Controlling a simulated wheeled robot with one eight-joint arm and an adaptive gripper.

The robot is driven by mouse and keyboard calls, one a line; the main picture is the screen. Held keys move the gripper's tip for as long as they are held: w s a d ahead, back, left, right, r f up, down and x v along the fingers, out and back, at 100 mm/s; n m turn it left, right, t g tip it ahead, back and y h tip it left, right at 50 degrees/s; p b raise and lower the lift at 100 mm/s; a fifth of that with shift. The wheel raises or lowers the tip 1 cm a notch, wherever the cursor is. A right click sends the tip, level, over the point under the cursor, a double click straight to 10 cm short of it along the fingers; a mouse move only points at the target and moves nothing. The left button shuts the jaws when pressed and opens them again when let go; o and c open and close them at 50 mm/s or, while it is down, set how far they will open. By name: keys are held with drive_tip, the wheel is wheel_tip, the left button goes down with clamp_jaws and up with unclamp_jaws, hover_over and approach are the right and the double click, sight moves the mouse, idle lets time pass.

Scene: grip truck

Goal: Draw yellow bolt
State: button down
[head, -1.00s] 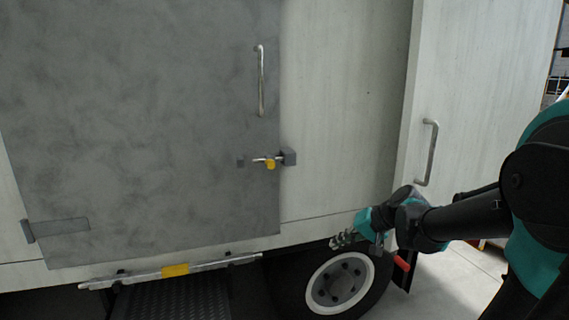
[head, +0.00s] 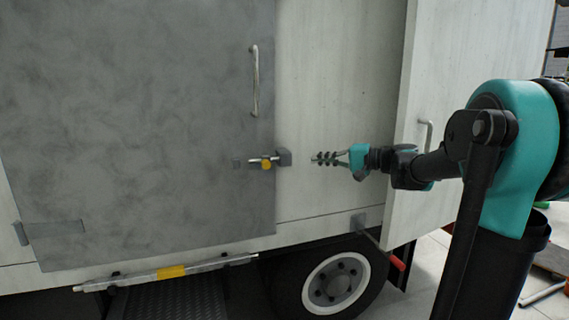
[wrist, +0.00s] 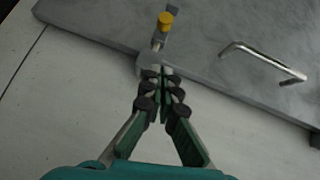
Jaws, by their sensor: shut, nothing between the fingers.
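The yellow bolt (head: 266,164) is a small yellow knob on a short metal rod at the right edge of the grey door (head: 150,110). The rod's right end meets a grey block (head: 284,157) on the pale truck wall. My gripper (head: 316,158) is to the right of the block at about the bolt's height, apart from the knob. In the wrist view the yellow knob (wrist: 166,19) is at the top, beyond my fingertips (wrist: 160,72). The fingers are together and empty. They partly cover the grey block.
A vertical metal handle (head: 255,80) is on the grey door above the bolt. A pale open door (head: 455,160) with its own handle stands at right, behind my arm. A wheel (head: 338,284) and a bar with a yellow patch (head: 171,272) are below.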

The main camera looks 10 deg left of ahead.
sight(262, 164)
drive_tip(key=x, duration=0.4)
drive_tip(key=s+x, duration=0.1)
drive_tip(key=x, duration=0.3)
drive_tip(key=s+x, duration=0.1)
drive_tip(key=x, duration=0.3)
drive_tip(key=shift+a+f, duration=0.15)
drive_tip(key=shift+a, duration=0.2)
drive_tip(key=shift+s+a+f, duration=0.1)
drive_tip(key=shift+s+a, duration=0.2)
drive_tip(key=shift+a, duration=0.15)
drive_tip(key=shift+s+a, duration=0.45)
drive_tip(key=shift+a, duration=0.45)
drive_tip(key=shift+s+a, duration=0.4)
drive_tip(key=shift+a, duration=0.5)
drive_tip(key=shift+s+a, duration=0.45)
drive_tip(key=shift+a, duration=0.45)
